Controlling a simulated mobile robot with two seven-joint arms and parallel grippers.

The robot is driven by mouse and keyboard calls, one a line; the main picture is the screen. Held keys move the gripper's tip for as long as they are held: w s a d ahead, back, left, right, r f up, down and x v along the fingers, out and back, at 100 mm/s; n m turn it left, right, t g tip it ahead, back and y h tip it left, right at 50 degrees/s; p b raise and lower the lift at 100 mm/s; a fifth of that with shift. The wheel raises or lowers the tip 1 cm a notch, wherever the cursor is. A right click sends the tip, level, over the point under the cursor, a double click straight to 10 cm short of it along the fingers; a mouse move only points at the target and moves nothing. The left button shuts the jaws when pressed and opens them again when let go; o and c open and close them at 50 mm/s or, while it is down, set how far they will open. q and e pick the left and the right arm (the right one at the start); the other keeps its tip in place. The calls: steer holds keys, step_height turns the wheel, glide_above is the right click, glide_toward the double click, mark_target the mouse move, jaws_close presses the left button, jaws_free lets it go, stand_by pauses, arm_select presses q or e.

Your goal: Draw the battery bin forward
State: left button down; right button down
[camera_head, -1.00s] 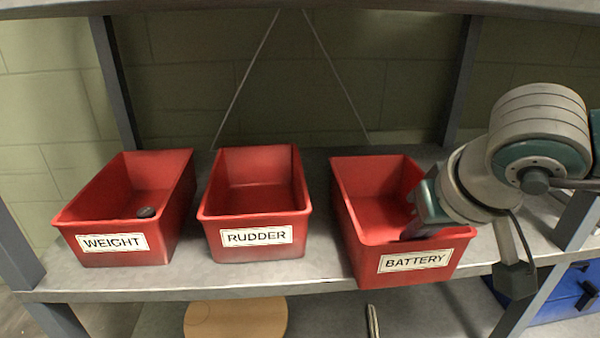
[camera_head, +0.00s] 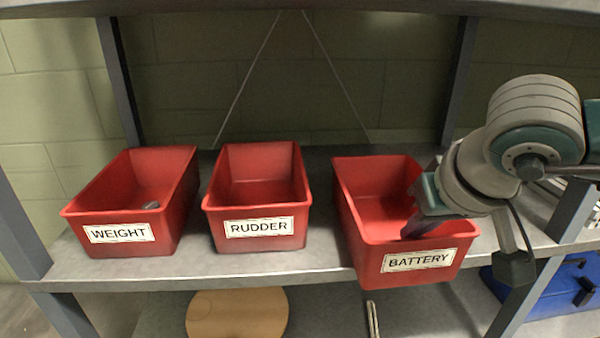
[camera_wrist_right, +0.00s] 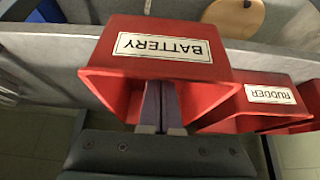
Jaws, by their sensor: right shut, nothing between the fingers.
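The red battery bin (camera_head: 372,246), labelled BATTERY, stands on the shelf at the right of the head view. Its front juts past the shelf's front edge, farther forward than the two other bins. My right gripper (camera_head: 412,230) reaches down into it from the right, its fingers just behind the front wall. In the right wrist view the shut fingers (camera_wrist_right: 160,103) point at the inner side of the bin's front wall (camera_wrist_right: 165,68); they hold nothing. Their tips are hidden by the wall, so I cannot tell whether they touch it. My left gripper is not in view.
A grey post (camera_head: 570,215) stands at right. A blue case (camera_head: 560,292) and round wooden board (camera_head: 235,315) are below.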

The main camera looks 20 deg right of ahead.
steer(key=shift+w, duration=0.15)
steer(key=shift+r+p, duration=0.35)
steer(key=shift+r, duration=0.05)
step_height(320, 180, up, 6)
steer(key=p, duration=0.4)
steer(key=shift+r+p, duration=0.15)
steer(key=shift+p, duration=0.25)
